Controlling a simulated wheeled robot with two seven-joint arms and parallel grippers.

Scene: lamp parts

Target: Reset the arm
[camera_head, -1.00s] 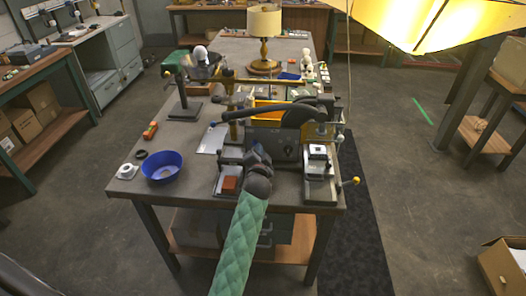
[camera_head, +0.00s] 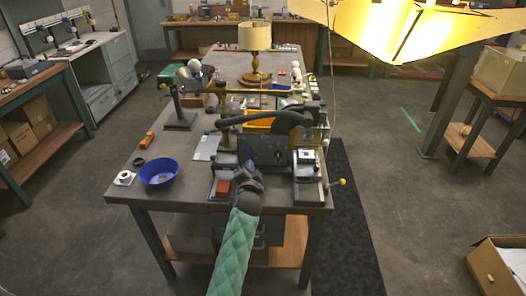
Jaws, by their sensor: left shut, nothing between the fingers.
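My left arm, in a green quilted sleeve, comes in from the bottom middle of the head view. Its dark gripper (camera_head: 246,174) is at the front part of the workbench, in front of the dark machine (camera_head: 262,146). The gripper is small and dark here; it is shut and I see nothing held in it. A lamp (camera_head: 254,55) with a cream shade and a brass-coloured base stands upright further back on the bench. My right gripper is not in view.
A large lit yellow shade (camera_head: 400,32) hangs at upper right.

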